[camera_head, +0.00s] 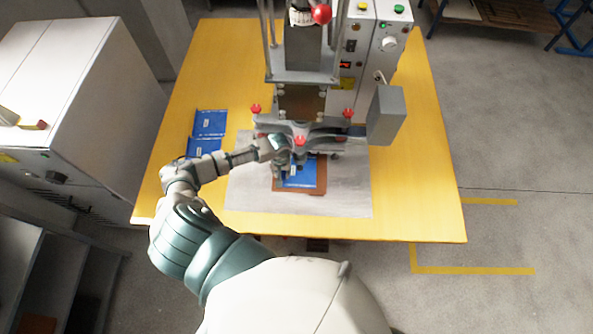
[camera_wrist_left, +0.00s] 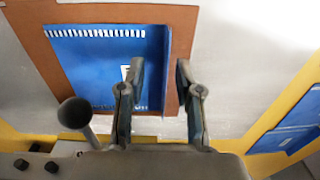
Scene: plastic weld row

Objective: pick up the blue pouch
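A blue pouch (camera_head: 300,178) lies on a brown pad under the press. In the left wrist view the pouch (camera_wrist_left: 90,70) shows a row of white marks along one edge and a small white label, partly covered by a finger. My left gripper (camera_head: 282,170) is at the pouch's left side in the head view. In the left wrist view the gripper (camera_wrist_left: 160,75) is open, its two fingers apart on either side of the pouch's right edge. I cannot tell whether either finger touches the pouch. My right gripper is not in view.
The brown pad (camera_head: 321,177) rests on a grey plate (camera_head: 250,195) on the yellow table (camera_head: 415,190). The press (camera_head: 300,95), with red knobs, stands close over the pouch. Other blue pouches (camera_head: 209,123) lie on the table at left. The table's right side is clear.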

